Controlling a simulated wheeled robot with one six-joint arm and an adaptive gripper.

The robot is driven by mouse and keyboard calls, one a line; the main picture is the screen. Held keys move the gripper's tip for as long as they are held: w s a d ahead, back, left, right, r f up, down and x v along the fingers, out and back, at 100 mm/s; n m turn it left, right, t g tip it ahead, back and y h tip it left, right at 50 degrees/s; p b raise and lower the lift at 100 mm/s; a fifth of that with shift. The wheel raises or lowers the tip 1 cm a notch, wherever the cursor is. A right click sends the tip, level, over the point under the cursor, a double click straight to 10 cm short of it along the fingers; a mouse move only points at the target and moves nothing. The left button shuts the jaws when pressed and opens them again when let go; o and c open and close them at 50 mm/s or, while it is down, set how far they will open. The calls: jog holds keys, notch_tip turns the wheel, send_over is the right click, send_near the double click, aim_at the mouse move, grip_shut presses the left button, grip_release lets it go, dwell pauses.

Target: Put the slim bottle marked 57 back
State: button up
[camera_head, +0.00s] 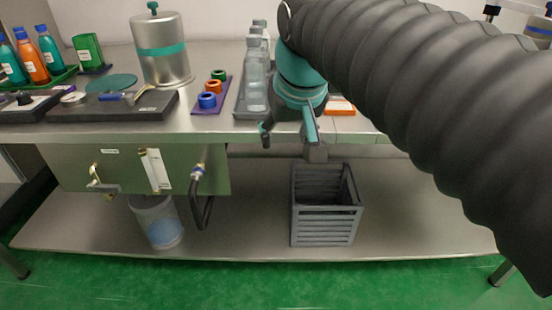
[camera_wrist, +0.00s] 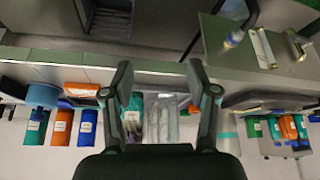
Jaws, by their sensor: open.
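No mark 57 can be read in either view, so I cannot tell which bottle is the slim one. Several clear bottles (camera_head: 256,88) stand upright in a row on a grey tray (camera_head: 239,108) on the bench; clear bottles (camera_wrist: 162,122) also show between my fingers in the wrist view. Teal and orange bottles (camera_head: 31,60) stand in a green tray (camera_head: 66,76) at the far left. My gripper (camera_head: 288,132) is open and points down at the bench's front edge, right of the clear bottles. Nothing shows held between its fingers (camera_wrist: 160,80).
A grey slatted crate (camera_head: 325,228) and a clear bin (camera_head: 157,222) stand on the lower shelf. A metal pot (camera_head: 162,52) and a purple rack of coloured rings (camera_head: 208,100) stand on the bench. My arm hides the bench's right side.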

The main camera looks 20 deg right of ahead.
jog(key=s+f, duration=0.8)
jog(key=f, duration=0.6)
jog(key=shift+s+f+n, duration=0.2)
jog(key=shift+s+n, duration=0.1)
jog(key=shift+s, duration=0.1)
